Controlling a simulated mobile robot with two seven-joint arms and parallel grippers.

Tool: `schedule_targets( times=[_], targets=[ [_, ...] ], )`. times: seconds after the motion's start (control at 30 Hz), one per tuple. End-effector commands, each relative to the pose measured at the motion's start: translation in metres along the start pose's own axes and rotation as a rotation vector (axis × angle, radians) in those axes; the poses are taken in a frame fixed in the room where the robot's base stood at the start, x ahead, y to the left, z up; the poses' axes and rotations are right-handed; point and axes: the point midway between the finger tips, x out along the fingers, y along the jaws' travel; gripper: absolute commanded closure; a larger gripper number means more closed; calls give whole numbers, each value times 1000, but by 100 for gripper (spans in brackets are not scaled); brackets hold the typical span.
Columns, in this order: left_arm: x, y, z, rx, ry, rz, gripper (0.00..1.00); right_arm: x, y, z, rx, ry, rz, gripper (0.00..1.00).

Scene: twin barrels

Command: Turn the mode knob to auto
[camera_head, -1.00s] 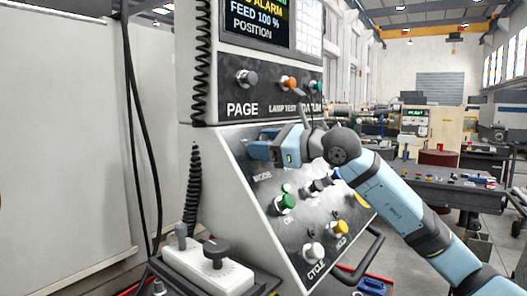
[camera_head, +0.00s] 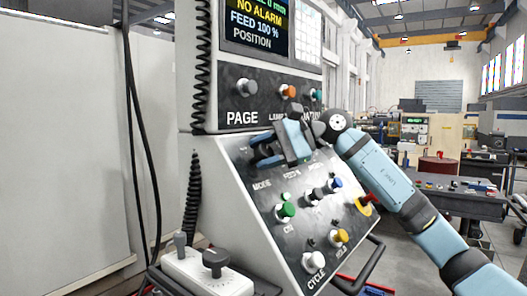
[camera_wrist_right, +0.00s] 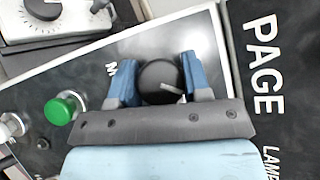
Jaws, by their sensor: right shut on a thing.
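The mode knob (camera_wrist_right: 158,80) is a round dark knob with a light pointer line, on the sloped control panel (camera_head: 240,165) above the "MODE" label. In the right wrist view it sits between the two blue fingers of my right gripper (camera_wrist_right: 162,78), which is shut on it. The pointer line runs toward the lower right of that view. In the head view my right gripper (camera_head: 268,150) is at the panel's upper left and largely covers the knob. I cannot read any position marks around the knob. My left gripper is not in view.
A green button (camera_head: 286,211), a white button (camera_head: 313,262), a yellow button (camera_head: 340,237) and a red stop button (camera_head: 368,200) sit lower on the panel. A row with the PAGE knob (camera_head: 246,88) is above. A black handrail (camera_head: 362,275) runs along the lower right.

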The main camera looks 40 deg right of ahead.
Motion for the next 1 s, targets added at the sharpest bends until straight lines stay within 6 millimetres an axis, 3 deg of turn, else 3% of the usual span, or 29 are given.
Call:
schedule_targets(
  times=[0.5,1.0],
  targets=[
    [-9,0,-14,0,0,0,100,-3,-4,1,-359,-35,269,80],
    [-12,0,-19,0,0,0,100,-2,-2,1,-515,-51,390,80]
  ],
)
